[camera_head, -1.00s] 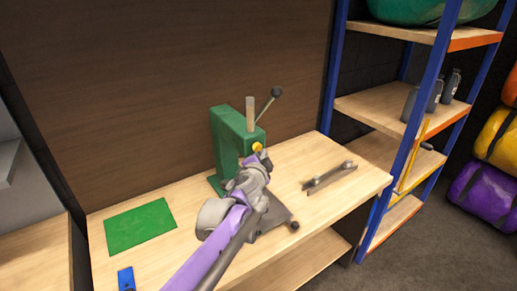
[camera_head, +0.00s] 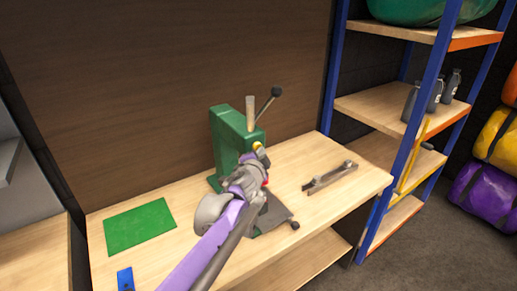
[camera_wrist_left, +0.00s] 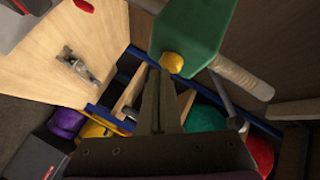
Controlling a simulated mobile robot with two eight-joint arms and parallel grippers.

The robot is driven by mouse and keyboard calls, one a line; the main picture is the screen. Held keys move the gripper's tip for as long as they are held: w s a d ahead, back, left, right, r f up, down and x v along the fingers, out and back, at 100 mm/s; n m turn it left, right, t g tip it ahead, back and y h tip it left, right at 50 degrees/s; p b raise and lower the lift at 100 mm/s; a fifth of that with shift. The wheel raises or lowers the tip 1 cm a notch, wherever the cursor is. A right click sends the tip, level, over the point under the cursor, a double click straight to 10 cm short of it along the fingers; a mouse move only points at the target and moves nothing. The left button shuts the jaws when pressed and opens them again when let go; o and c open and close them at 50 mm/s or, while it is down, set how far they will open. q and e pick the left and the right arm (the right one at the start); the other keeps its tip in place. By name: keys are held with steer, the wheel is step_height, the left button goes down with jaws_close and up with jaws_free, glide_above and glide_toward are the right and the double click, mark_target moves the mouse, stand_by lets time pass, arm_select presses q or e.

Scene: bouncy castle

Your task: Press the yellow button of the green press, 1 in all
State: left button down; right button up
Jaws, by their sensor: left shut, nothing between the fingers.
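The green press (camera_head: 228,140) stands upright at the back of the wooden workbench. Its yellow button (camera_head: 257,146) is on the front of its head; in the left wrist view the button (camera_wrist_left: 172,62) shows as a round knob on the green body. My left gripper (camera_head: 262,157) is shut and empty, its fingertips right at the button. In the left wrist view the shut fingertips (camera_wrist_left: 158,72) overlap the button's lower left edge. I cannot tell whether they touch it. My forearm and wrist hide the lower front of the press. My right gripper is not in view.
A metal bar with knobs (camera_head: 330,177) lies on the bench (camera_head: 345,200) right of the press. A green mat (camera_head: 139,226) and a blue item (camera_head: 126,279) lie to the left. A lever (camera_head: 268,101) rises from the press top. Blue-framed shelves (camera_head: 395,105) stand at right.

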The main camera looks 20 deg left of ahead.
arm_select(q)
steer(key=shift+w+a+b, duration=0.25)
steer(key=shift+a+b, duration=0.1)
steer(key=shift+b, duration=0.05)
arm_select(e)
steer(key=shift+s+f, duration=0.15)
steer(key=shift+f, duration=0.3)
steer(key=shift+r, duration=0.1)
arm_select(q)
steer(key=s+d+p, duration=0.1)
steer(key=p, duration=0.1)
steer(key=shift+s+d+p, duration=0.1)
steer(key=shift+d+p, duration=0.2)
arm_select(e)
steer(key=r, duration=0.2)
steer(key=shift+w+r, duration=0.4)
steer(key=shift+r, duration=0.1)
arm_select(q)
steer(key=s+d+p, duration=0.1)
steer(key=d, duration=0.1)
steer(key=s+d+p, duration=0.2)
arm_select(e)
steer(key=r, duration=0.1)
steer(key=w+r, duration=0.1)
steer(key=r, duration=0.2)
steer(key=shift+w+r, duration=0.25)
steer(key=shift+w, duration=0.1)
